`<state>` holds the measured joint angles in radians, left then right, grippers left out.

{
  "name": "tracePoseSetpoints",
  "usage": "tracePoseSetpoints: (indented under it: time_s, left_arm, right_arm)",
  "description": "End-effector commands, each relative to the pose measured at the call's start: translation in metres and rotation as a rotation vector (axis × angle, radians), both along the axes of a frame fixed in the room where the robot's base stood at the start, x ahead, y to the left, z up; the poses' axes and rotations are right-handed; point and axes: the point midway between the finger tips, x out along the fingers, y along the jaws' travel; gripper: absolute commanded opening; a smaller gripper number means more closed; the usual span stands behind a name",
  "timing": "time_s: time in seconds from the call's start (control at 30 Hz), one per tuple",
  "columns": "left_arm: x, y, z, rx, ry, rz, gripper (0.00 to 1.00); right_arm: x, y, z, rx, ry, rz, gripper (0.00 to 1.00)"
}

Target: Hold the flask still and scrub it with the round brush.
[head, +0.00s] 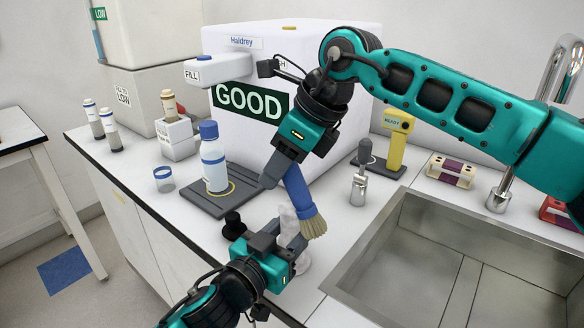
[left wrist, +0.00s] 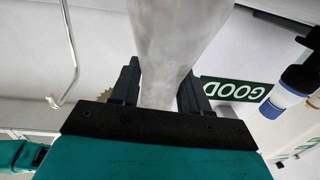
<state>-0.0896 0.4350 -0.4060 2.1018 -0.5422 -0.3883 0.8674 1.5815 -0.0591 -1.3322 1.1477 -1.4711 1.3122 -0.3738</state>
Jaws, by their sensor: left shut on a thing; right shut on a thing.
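The flask (head: 288,218) is pale and cloudy, and it is partly hidden behind my left gripper in the head view. My left gripper (head: 287,245) is shut on it. In the left wrist view the flask (left wrist: 175,40) rises between the two dark fingers (left wrist: 160,92). The brush has a blue handle (head: 297,188) and tan bristles (head: 314,226). My right gripper (head: 281,172) is shut on the handle, and the brush hangs tilted with its bristles down. The bristles are close beside the flask; I cannot tell whether they touch it.
A steel sink (head: 450,250) is at the right, with a tap above. A white-and-blue bottle (head: 214,160) stands on a dark pad before the Haldrey machine (head: 290,55). A black object (head: 233,226) lies left of the flask. A small grey-handled item (head: 359,188) stands near the sink.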

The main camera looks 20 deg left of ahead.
Motion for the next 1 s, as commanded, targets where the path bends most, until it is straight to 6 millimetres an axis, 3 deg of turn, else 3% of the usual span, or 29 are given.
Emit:
tracePoseSetpoints:
  time_s: [0.03,0.67,1.0]
  left_arm:
    - [-0.003,-0.005,-0.006,-0.005,0.014,-0.012,0.15]
    - [-0.003,-0.004,-0.007,-0.007,0.017,-0.009,0.14]
    - [-0.002,-0.003,-0.007,-0.006,0.017,-0.008,0.14]
  right_arm:
    - [0.001,0.008,0.002,0.011,-0.007,0.002,0.00]
    - [-0.019,-0.051,0.000,0.006,-0.003,0.002,0.00]
    - [-0.008,-0.018,0.000,0.004,-0.002,0.002,0.00]
